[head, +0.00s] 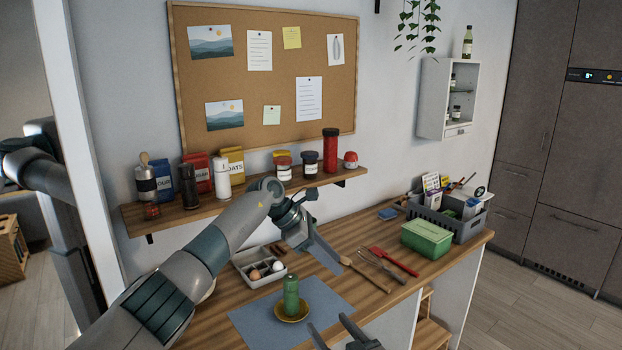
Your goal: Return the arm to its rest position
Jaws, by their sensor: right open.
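My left arm (206,252) comes in from the lower left and reaches over the wooden counter (365,235). My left gripper (328,254) hangs above the counter, angled down to the right, in front of the shelf. Its fingers overlap in this view, so their gap is hidden, and I see nothing clearly held. My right gripper (335,334) shows at the bottom edge, cut off by the frame. Its fingers are apart with nothing between them, in front of the blue mat (252,324).
A green cylinder (291,294) stands on a yellow dish on the mat. An egg tray (259,281), utensils (394,261), a green box (426,238) and a grey crate (463,229) are on the counter. A wall shelf (240,196) holds jars and packets behind my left arm.

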